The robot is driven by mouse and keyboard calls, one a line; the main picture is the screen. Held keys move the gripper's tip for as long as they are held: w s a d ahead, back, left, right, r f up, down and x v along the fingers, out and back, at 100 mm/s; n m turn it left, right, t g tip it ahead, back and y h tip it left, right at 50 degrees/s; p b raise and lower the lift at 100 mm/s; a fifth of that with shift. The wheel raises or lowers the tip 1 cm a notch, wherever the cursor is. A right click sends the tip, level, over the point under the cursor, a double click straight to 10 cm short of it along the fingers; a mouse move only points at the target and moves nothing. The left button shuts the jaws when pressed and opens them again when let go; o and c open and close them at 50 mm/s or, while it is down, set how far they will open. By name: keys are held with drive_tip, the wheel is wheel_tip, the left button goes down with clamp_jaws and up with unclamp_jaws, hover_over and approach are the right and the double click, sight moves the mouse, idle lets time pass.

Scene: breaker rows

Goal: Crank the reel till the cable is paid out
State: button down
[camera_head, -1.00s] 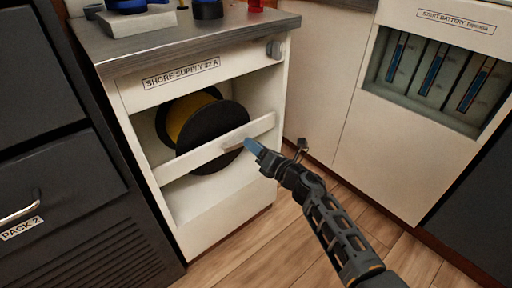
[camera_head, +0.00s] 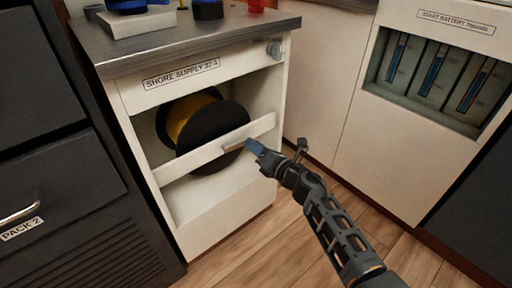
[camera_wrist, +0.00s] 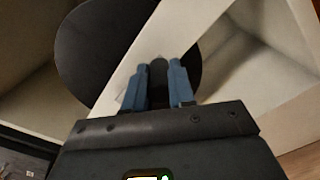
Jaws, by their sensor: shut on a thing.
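A cable reel with a black disc flange (camera_head: 213,125) and a yellow drum (camera_head: 182,113) sits inside the open bay of the white cabinet (camera_head: 225,208) labelled SHORE SUPPLY 32 A. A pale board crosses the bay in front of the reel, with a short grey-brown crank piece (camera_head: 236,145) on its face. My gripper (camera_head: 254,147) is at the right end of this piece. In the wrist view its blue fingers are closed around a dark grip (camera_wrist: 159,75), with the black flange (camera_wrist: 95,45) behind the board. The cable's free end does not show.
A grey worktop (camera_head: 180,38) with blue items and a red item lies above the bay. A grey fitting (camera_head: 274,49) is at the cabinet's upper right. Dark drawers (camera_head: 55,150) stand at left, and a battery cabinet (camera_head: 400,160) at right. The wood floor between is clear.

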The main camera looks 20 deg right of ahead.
wheel_tip(320, 180, up, 3)
drive_tip(key=n, duration=0.4)
drive_tip(key=shift+a+r+p, duration=0.1)
drive_tip(key=shift+p, duration=0.3)
drive_tip(key=r+n, duration=0.1)
drive_tip(key=n, duration=0.2)
drive_tip(key=shift+s+a+r, duration=0.15)
drive_tip(key=shift+a+r, duration=0.2)
drive_tip(key=s+a+r+n, duration=0.2)
drive_tip(key=a+r+n, duration=0.2)
drive_tip(key=n, duration=0.8)
drive_tip(key=shift+a+p, duration=0.4)
drive_tip(key=shift+a, duration=0.9)
drive_tip(key=shift+s+a, duration=0.1)
drive_tip(key=c, duration=0.9)
unclamp_jaws()
drive_tip(key=shift+c, duration=0.2)
